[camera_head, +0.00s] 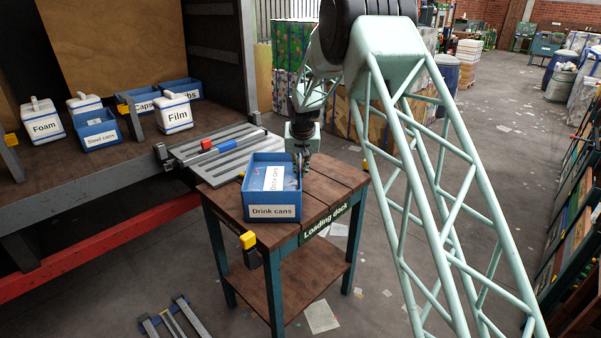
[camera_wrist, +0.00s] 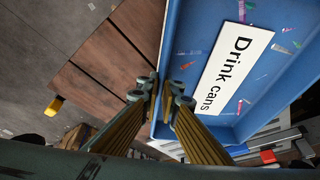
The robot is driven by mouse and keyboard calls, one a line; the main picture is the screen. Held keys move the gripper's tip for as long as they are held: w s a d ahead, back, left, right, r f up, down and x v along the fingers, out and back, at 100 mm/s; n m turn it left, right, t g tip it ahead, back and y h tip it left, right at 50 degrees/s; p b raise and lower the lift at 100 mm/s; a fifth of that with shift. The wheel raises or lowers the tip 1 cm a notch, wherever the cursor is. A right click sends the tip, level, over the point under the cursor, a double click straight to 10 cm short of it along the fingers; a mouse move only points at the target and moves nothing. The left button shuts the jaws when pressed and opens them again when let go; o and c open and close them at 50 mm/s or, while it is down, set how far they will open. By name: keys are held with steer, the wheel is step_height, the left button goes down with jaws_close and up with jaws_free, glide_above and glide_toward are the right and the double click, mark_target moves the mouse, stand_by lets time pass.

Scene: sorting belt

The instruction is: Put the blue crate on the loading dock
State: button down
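The blue crate (camera_head: 250,190), labelled "Drink cans", is upright over the left part of the wooden table marked "Loading dock" (camera_head: 324,222). It looks level, and I cannot tell whether its base touches the boards. My gripper (camera_head: 301,168) is at the crate's right wall, pointing down. In the wrist view the crate (camera_wrist: 185,45) fills the upper right, and the fingertips of my gripper (camera_wrist: 162,95) are close together on either side of its wall, shut on it. The crate holds small coloured scraps. Bare table boards (camera_wrist: 105,60) show beside it.
A grey slatted rack with red and blue parts (camera_head: 225,150) adjoins the table's left side. Behind it, a truck bed (camera_head: 95,165) bears white containers and blue crates, including Film (camera_head: 175,113) and Steel cans (camera_head: 97,130). The table's right part is clear.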

stand_by(0.3)
steer(key=c, duration=2.9)
jaws_free()
steer(key=shift+r, duration=0.1)
steer(key=shift+v, duration=5.95)
steer(key=shift+s, duration=0.1)
